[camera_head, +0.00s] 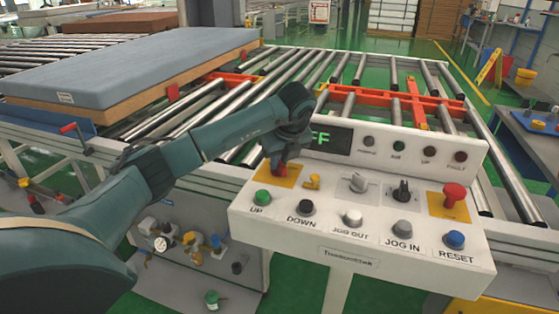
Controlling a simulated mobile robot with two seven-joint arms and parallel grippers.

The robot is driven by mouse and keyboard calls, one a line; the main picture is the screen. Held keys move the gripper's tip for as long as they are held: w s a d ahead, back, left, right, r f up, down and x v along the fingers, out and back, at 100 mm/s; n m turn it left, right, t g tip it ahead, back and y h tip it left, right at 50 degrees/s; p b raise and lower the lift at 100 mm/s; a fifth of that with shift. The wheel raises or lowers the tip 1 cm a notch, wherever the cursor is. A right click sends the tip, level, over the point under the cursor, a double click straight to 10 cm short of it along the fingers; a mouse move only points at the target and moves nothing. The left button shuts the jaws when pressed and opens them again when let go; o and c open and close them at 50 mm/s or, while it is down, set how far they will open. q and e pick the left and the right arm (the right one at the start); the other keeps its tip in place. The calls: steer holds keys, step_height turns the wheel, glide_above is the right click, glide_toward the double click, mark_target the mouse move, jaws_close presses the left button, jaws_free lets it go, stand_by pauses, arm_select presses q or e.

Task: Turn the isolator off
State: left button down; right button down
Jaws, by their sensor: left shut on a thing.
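The isolator (285,181) is a red rotary handle on a yellow plate at the upper left of the white control panel (345,268). My left gripper (280,168) reaches down onto it from above and is shut on the red handle. The gripper hides most of the handle, so its exact angle is hard to tell. A dark display (337,140) behind it shows green letters "FF", with its left part covered by my arm. My right gripper is not in view.
The panel also carries a red emergency stop (454,195), a grey knob (358,182), a black selector (402,190) and labelled push buttons, such as green UP (262,198) and blue RESET (454,240). Roller conveyors lie behind; a blue-grey mattress (130,65) rests at left.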

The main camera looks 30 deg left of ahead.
mark_target(285, 168)
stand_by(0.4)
arm_select(q)
steer(key=c, duration=1.4)
jaws_free()
steer(key=v, duration=0.7)
steer(key=shift+r+b, duration=0.15)
steer(key=shift+b, duration=0.2)
steer(key=p+v, duration=0.1)
steer(key=v, duration=0.4)
steer(key=shift+s+d+r, duration=0.1)
steer(key=shift+r, duration=0.3)
